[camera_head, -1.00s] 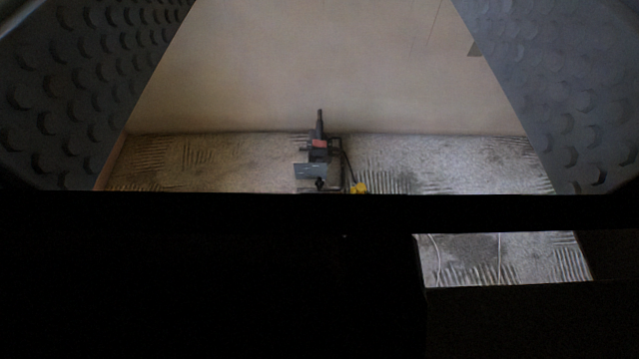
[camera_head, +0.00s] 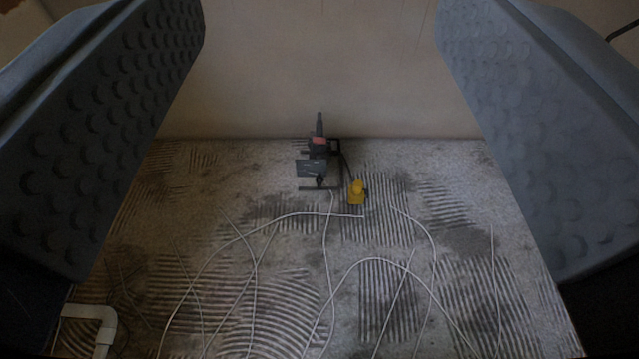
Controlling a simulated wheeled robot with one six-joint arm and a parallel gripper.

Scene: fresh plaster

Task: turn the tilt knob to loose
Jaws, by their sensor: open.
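A small dark device (camera_head: 318,150) with a reddish patch and an upright black handle stands far off on the floor, near the wall. A grey plate (camera_head: 310,168) is on its front. A small black knob-like part (camera_head: 320,181) sits just below the plate; I cannot tell whether it is the tilt knob, nor read any loose mark. My gripper (camera_head: 320,40) is open and empty, its two studded grey fingers filling the left and right sides. The device shows in the gap between them, well beyond the fingers and touched by neither.
A yellow object (camera_head: 357,192) is right of the device, by a dark cable. Thin pale lines (camera_head: 325,255) cross the combed grey floor (camera_head: 450,290). A white pipe elbow (camera_head: 100,320) is at lower left. A pale wall (camera_head: 320,90) rises behind the device.

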